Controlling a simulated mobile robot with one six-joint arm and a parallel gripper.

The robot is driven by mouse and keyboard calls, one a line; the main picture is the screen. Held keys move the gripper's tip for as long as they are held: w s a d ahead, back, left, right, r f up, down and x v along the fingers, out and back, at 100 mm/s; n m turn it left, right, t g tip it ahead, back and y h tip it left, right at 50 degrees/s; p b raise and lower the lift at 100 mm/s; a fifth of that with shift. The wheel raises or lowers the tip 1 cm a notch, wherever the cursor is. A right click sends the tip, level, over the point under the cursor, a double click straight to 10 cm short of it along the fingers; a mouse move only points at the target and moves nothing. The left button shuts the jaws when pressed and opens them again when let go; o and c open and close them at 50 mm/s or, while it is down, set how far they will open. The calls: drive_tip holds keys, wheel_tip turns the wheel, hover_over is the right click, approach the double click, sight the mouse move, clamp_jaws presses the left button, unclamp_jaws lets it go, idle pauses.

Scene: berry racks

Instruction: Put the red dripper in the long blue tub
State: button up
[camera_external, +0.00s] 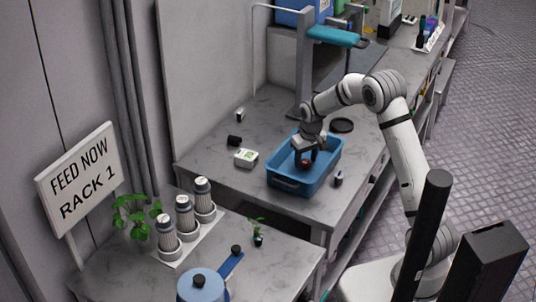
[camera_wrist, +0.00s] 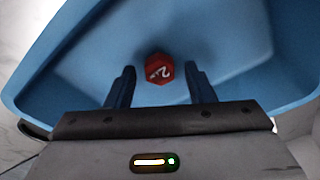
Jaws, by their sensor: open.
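The long blue tub (camera_external: 285,183) stands on the grey bench in the external view, and its inside wall (camera_wrist: 235,30) fills most of the wrist view. The red dripper (camera_wrist: 159,68), with a white "2" on its top, is inside the tub; a small part of it shows below my gripper in the external view (camera_external: 305,163). My gripper (camera_wrist: 160,80) is open, its fingers reaching down into the tub. The dripper shows between and just beyond the fingertips. I cannot tell whether it touches the tub floor.
A white box (camera_external: 246,158) and a black cylinder (camera_external: 234,141) lie left of the tub. A small dark bottle (camera_external: 338,179) stands right of it and a black disc (camera_external: 342,125) lies behind. A grey post (camera_external: 304,60) rises behind the tub.

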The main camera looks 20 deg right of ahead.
wheel_tip(320, 180, up, 12)
drive_tip(key=s+b, duration=0.1)
drive_tip(key=s, duration=0.1)
drive_tip(key=s+d+r+m, duration=0.1)
drive_tip(key=s+d+r, duration=0.5)
drive_tip(key=s+d, duration=0.15)
drive_tip(key=s+d+m, duration=0.1)
drive_tip(key=s+d, duration=0.2)
drive_tip(key=s, duration=0.8)
drive_tip(key=s+d+m+t, duration=0.1)
drive_tip(key=s+d, duration=0.3)
drive_tip(key=s, duration=0.8)
drive_tip(key=shift+d+f+t, duration=0.25)
drive_tip(key=shift+t, duration=0.05)
